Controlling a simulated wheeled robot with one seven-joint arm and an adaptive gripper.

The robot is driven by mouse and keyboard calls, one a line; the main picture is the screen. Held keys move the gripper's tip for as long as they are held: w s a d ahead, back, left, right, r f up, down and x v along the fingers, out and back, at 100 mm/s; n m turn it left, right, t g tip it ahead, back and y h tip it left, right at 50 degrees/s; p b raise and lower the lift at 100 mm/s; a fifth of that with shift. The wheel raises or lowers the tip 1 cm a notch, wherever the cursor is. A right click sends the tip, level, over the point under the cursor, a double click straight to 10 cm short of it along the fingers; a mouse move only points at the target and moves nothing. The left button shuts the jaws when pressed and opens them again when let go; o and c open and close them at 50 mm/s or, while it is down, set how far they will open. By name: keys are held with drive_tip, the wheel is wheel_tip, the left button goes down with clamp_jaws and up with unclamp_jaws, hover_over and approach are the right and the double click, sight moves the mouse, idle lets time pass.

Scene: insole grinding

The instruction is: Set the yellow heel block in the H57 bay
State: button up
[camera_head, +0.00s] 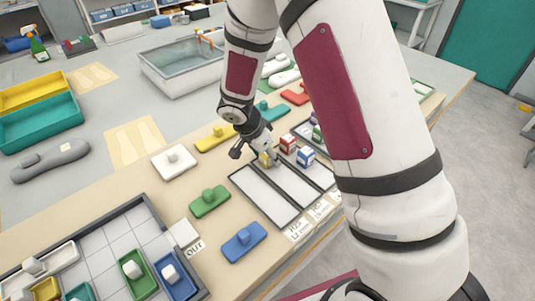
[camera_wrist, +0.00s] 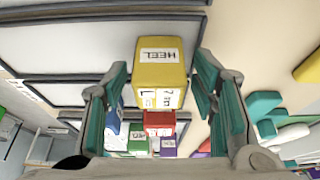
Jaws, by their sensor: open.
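The yellow heel block (camera_head: 267,159) stands at the far end of the leftmost white bay (camera_head: 263,194) in the head view. In the wrist view the yellow heel block (camera_wrist: 161,62) shows its "HEEL" label and lies between the finger pads, with a gap on both sides. My gripper (camera_head: 254,154) is open around it; its teal-padded fingers show in the wrist view (camera_wrist: 160,105). Small label cards (camera_head: 298,228) stand at the near ends of the bays; their print is too small to read surely. I cannot tell whether the block rests flat on the bay.
A red block (camera_head: 288,143) and a blue block (camera_head: 305,157) stand close to the right of my gripper. A green handled piece (camera_head: 210,202) and a blue one (camera_head: 244,240) lie left of the bays. A grey gridded tray (camera_head: 118,219) is at the lower left. My arm hides the right side.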

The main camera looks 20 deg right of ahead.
drive_tip(key=v, duration=1.2)
drive_tip(key=s+d+r+n+t+y, duration=0.1)
drive_tip(key=s+d+r+n, duration=0.15)
drive_tip(key=s+r, duration=0.4)
drive_tip(key=s+d+r+n, duration=0.2)
drive_tip(key=s+r+n, duration=0.1)
drive_tip(key=s+r, duration=0.3)
drive_tip(key=s+r+n+t+y, duration=0.1)
drive_tip(key=s+r+n, duration=0.1)
drive_tip(key=s+n, duration=0.2)
drive_tip(key=s+r+n+t+y, duration=0.1)
drive_tip(key=s+r+n+y, duration=0.1)
drive_tip(key=s, duration=0.6)
drive_tip(key=shift+s+r+n, duration=0.35)
drive_tip(key=shift+r+n, duration=0.45)
drive_tip(key=shift+n, duration=0.25)
